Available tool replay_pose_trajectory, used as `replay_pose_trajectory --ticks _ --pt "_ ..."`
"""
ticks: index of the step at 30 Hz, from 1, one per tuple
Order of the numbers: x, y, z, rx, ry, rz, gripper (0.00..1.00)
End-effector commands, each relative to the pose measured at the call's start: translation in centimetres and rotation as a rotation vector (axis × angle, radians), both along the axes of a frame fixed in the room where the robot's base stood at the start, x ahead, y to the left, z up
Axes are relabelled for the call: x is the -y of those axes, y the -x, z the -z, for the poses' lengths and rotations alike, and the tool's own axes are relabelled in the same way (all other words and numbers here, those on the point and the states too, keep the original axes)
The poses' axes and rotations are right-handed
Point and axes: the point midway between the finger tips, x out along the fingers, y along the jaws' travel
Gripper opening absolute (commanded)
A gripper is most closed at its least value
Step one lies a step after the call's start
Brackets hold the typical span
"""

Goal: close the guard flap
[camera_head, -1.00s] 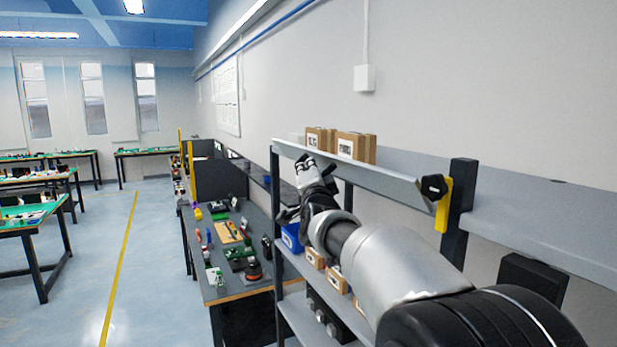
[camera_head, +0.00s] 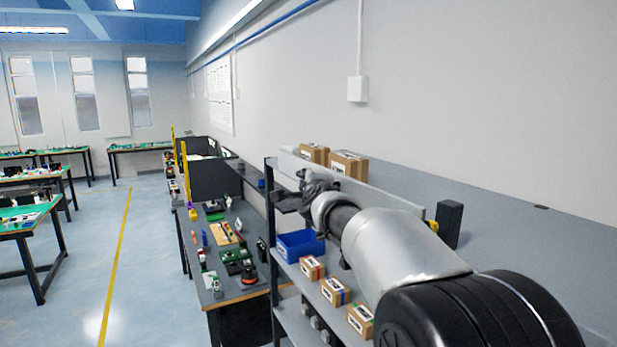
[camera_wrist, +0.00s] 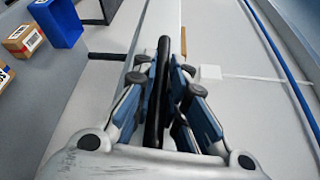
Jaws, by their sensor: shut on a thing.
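The guard flap (camera_head: 385,195) is a long light-grey panel along the front edge of the top shelf. It stands about upright in the head view, and my arm covers part of its face. In the wrist view the flap (camera_wrist: 158,25) runs away from me as a pale strip. My gripper (camera_head: 302,180) is at the far part of the flap. In the wrist view my gripper (camera_wrist: 166,72) is shut on a slim black bar (camera_wrist: 158,110), which looks like the flap's handle. How the bar joins the flap is hidden.
Cardboard boxes (camera_head: 349,164) stand behind the flap. A blue bin (camera_head: 300,245) and small cartons (camera_head: 335,291) sit on the shelf below. A black post (camera_head: 449,224) rises at the right. A cluttered workbench (camera_head: 225,240) stands beyond, with open floor (camera_head: 65,300) left.

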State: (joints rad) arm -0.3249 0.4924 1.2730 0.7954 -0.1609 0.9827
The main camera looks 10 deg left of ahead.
Motion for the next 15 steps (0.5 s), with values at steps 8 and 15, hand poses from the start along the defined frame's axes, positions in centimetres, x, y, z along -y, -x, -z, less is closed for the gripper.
replay_pose_trajectory --ticks 8,15 --pt "0.18 -0.05 -0.36 -0.002 -0.015 0.002 0.00" --pt "0.20 -0.05 -0.38 -0.001 -0.014 0.002 0.15"
